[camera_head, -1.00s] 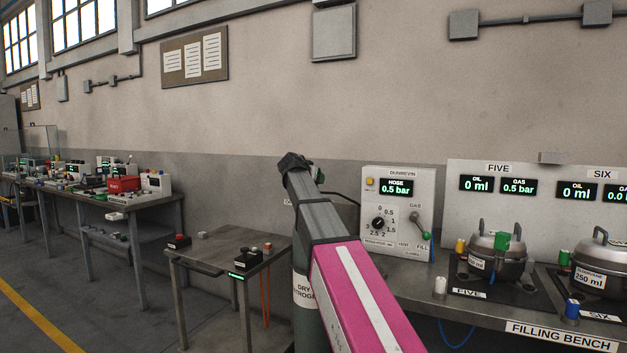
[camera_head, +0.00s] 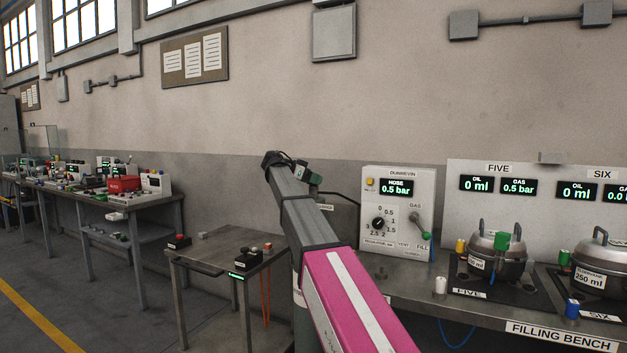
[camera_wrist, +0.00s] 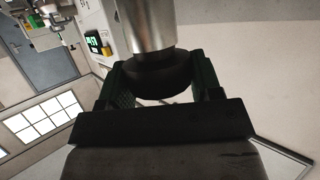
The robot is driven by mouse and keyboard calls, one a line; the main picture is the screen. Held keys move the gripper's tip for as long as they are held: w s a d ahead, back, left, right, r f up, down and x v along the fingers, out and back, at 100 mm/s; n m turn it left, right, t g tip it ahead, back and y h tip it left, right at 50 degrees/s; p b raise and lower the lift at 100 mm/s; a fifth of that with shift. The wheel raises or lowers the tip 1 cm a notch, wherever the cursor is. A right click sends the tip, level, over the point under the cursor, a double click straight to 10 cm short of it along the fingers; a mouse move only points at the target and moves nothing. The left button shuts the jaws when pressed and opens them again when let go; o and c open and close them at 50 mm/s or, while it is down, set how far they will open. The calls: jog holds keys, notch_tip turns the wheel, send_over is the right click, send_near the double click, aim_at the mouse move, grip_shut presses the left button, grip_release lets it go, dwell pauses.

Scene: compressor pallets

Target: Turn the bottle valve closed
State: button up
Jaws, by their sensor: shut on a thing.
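The dark grey-green bottle (camera_head: 303,326) stands between the small table and the filling bench, mostly hidden behind my arm. In the wrist view, a dark round knob (camera_wrist: 155,78) with a bright metal cylinder (camera_wrist: 146,24) beyond it sits between my fingers. It looks like the bottle valve, but its turn position cannot be read. My gripper (camera_wrist: 160,85) is shut on this knob, one dark green finger on each side. In the head view, my gripper (camera_head: 314,179) shows small at the arm's far end, and the valve there cannot be made out.
The gas panel (camera_head: 399,210) right of my arm reads hose 0.5 bar. The filling bench (camera_head: 500,322) carries pots on dark plates at the right. A small metal table (camera_head: 215,252) stands left of my arm. A long workbench (camera_head: 130,211) is farther left, with clear floor before it.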

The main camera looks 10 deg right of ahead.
jog(key=shift+f+g, duration=0.1)
jog(key=shift+g, duration=0.2)
jog(key=o, duration=0.9)
jog(key=shift+a, duration=0.1)
jog(key=v, duration=1)
jog(key=shift+s+a, duration=0.1)
jog(key=shift+a, duration=0.15)
